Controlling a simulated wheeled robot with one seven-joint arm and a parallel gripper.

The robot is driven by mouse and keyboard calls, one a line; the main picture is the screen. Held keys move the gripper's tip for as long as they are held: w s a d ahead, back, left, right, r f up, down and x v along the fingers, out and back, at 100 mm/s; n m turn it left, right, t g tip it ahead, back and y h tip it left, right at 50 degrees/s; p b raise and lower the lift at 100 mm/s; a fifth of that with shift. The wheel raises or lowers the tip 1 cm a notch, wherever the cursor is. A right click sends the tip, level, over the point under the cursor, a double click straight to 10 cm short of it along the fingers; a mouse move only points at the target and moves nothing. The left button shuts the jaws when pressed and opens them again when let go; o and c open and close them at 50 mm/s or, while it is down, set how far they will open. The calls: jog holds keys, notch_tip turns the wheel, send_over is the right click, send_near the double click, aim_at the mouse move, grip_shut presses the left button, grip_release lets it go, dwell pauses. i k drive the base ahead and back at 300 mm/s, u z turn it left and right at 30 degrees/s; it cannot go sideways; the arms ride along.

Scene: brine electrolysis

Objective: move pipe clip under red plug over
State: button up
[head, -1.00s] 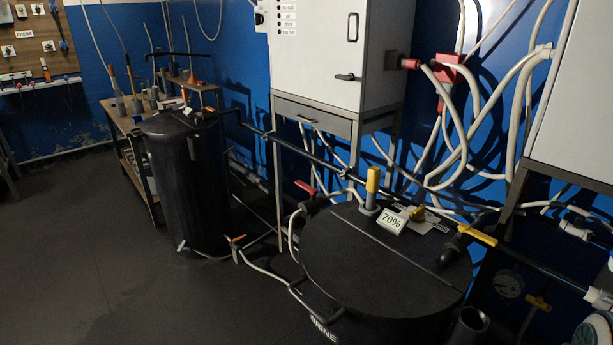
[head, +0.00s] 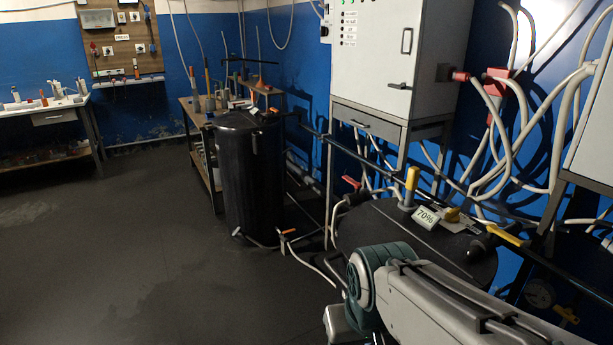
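A red plug (head: 460,76) sits in the right side of the white cabinet (head: 372,50), with a pale cable running from it. Just right of it is a red fitting (head: 496,82) on the blue wall, with several pale hoses around it. I cannot make out a pipe clip under the red plug; any there is too small or hidden among the hoses. My arm, grey and teal, reaches in at the lower right, but my gripper is out of the picture.
A black round tank (head: 375,232) with a 70% label (head: 427,217) stands below the cabinet, partly behind my arm. A taller black tank (head: 250,180) stands left of it. A workbench (head: 50,117) is at the far left. The dark floor (head: 110,250) there is clear.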

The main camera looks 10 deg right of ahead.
aim_at(389, 178)
jog(key=u, duration=0.5)
jog(key=k, duration=0.95)
jog(key=z, duration=1)
jog(key=i, duration=1)
jog(key=k, duration=1)
jog(key=u, duration=1.05)
jog(key=i, duration=2.35)
